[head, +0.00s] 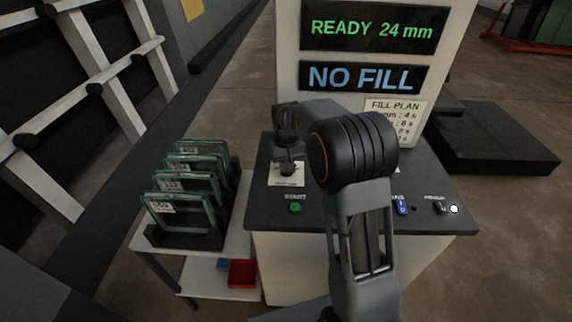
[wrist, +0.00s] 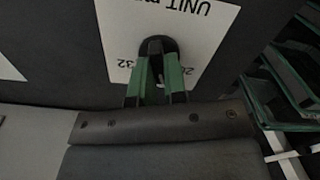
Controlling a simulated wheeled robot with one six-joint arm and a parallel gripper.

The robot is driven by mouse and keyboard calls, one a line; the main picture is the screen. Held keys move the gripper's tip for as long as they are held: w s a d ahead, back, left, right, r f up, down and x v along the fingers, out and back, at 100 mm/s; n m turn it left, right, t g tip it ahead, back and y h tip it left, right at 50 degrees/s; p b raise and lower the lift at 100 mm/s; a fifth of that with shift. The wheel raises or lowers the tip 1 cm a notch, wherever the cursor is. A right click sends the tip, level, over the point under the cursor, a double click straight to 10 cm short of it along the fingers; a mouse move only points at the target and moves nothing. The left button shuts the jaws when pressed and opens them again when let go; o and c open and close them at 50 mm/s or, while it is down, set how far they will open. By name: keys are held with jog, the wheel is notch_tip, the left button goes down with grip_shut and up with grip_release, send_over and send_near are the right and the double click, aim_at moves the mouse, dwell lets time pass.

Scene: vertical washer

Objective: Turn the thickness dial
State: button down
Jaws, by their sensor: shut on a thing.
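The thickness dial (wrist: 148,43) is a small dark knob on a white label plate (wrist: 209,33); in the wrist view the plate reads "UNIT m..." with 32 at one side, upside down. My gripper (wrist: 158,68) has its two green-sided fingers closed around the knob, which they partly cover. In the head view my gripper (head: 287,160) points down over the white plate (head: 285,183) at the console's left. The dial itself is mostly hidden there by the gripper. The upper screen (head: 368,28) reads "READY 24 mm".
The lower screen (head: 361,77) reads "NO FILL". A green START button (head: 295,208) sits in front of the plate. A rack of green-edged panes (head: 185,190) stands close at left. A blue switch (head: 402,207) and a dark knob (head: 438,208) are at right.

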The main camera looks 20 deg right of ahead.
jog(key=c, duration=1.2)
grip_release()
jog(key=shift+o, duration=0.2)
jog(key=shift+r, duration=0.15)
notch_tip(320, 180, up, 14)
jog(key=shift+f, duration=0.2)
jog(key=s+f+t, duration=0.2)
jog(key=s+f, duration=0.1)
jog(key=s, duration=0.8)
jog(key=s+f+t, duration=0.2)
jog(key=s+f, duration=0.1)
jog(key=s, duration=0.9)
jog(key=shift+s, duration=0.25)
